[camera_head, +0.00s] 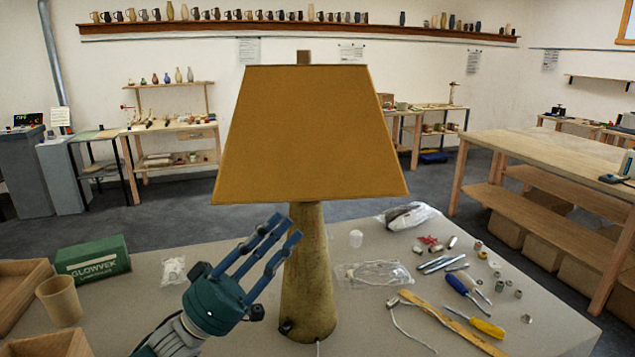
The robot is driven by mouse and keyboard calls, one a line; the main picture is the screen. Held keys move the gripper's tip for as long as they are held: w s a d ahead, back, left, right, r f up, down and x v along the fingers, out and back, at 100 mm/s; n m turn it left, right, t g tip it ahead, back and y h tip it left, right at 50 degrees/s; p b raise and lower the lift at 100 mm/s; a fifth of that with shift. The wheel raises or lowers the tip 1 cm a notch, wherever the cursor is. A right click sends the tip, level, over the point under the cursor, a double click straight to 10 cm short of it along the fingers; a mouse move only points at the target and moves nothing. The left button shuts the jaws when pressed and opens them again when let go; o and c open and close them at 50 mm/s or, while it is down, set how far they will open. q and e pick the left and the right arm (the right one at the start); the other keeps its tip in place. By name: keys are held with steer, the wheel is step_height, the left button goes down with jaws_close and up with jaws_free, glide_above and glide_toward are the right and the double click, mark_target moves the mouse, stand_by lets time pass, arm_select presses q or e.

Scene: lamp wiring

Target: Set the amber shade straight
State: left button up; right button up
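The amber shade (308,135) sits on top of the lamp's tapered, speckled olive base (308,275) in the head view. The shade's lower rim slopes, lower at the left and a little higher at the right, while its top edge looks nearly level. A small brown finial (303,57) shows above the shade. The base stands upright on the table. My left gripper (282,230) is open and empty, its blue fingers extended up and right, below the shade's rim and beside the base. I cannot tell whether a fingertip touches the base. My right gripper is out of view.
The grey table (240,325) holds a green box (93,260), a tan cup (60,300) and wooden trays (20,290) at left. At right lie a wooden ruler (452,325), screwdrivers (474,322), several small metal parts and clear plastic bags (375,274).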

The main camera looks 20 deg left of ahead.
mark_target(314, 198)
arm_select(q)
steer(key=p+x, duration=0.3)
steer(key=x, duration=0.5)
steer(key=shift+w+a+f, duration=0.1)
steer(key=shift+w+a, duration=0.05)
steer(key=shift+w+d, duration=0.1)
steer(key=shift+d, duration=0.1)
steer(key=shift+d+r+p, duration=0.15)
steer(key=shift+r+p, duration=0.15)
steer(key=shift+r, duration=0.1)
steer(key=shift+f, duration=0.1)
